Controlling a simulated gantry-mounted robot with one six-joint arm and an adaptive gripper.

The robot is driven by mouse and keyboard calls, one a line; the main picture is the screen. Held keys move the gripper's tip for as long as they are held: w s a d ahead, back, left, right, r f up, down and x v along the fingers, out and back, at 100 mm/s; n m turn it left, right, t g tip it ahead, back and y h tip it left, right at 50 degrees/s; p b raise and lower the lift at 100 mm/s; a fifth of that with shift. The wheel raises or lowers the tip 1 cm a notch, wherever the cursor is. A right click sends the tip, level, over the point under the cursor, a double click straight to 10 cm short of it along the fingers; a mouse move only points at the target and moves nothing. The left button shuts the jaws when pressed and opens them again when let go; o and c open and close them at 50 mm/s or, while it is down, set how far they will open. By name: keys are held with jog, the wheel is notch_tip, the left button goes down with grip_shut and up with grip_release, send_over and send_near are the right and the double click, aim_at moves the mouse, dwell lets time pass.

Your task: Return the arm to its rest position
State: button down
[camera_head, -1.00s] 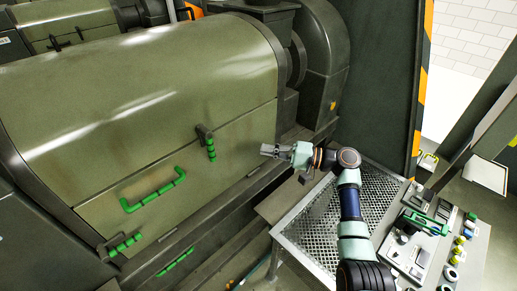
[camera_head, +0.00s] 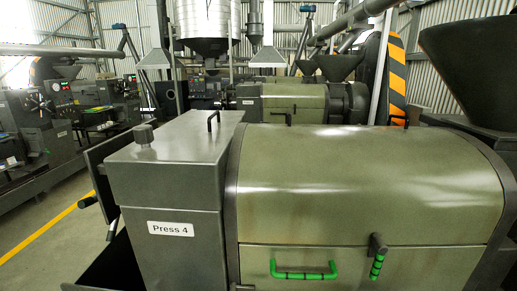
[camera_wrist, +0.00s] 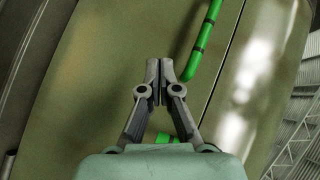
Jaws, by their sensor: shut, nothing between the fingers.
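My gripper (camera_wrist: 160,72) shows in the wrist view with its two grey fingers together and nothing between them. It points toward an olive-green press cover (camera_wrist: 110,60) and appears apart from it. A green handle bar (camera_wrist: 203,42) lies just right of and beyond the fingertips; another green piece (camera_wrist: 167,138) shows partly behind the fingers. In the head view my arm and gripper are out of the picture.
The press cover (camera_head: 365,180) fills the right of the head view, with a green handle (camera_head: 304,272) and a latch (camera_head: 377,262) low on its front. A grey box (camera_head: 172,190) labelled Press 4 stands left of it. A yellow floor line (camera_head: 45,232) crosses open floor.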

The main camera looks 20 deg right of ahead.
jog(key=w+a+f+n+g, duration=0.1)
jog(key=w+a+n, duration=0.1)
jog(key=a, duration=0.6)
jog(key=w+a+f+n+g, duration=0.2)
jog(key=w+a+n, duration=0.1)
jog(key=a, duration=0.5)
jog(key=s+a+r+n+h, duration=0.1)
jog(key=a+n, duration=0.1)
jog(key=a, duration=0.5)
jog(key=s+a+r+n+h, duration=0.1)
jog(key=s+a+n+h, duration=0.1)
jog(key=a, duration=0.5)
jog(key=s+a+r+n+t+h, duration=0.1)
jog(key=s+a+r+n+t, duration=0.1)
jog(key=s+a+r, duration=0.4)
notch_tip(320, 180, up, 19)
jog(key=p, duration=2)
jog(key=shift+p, duration=0.35)
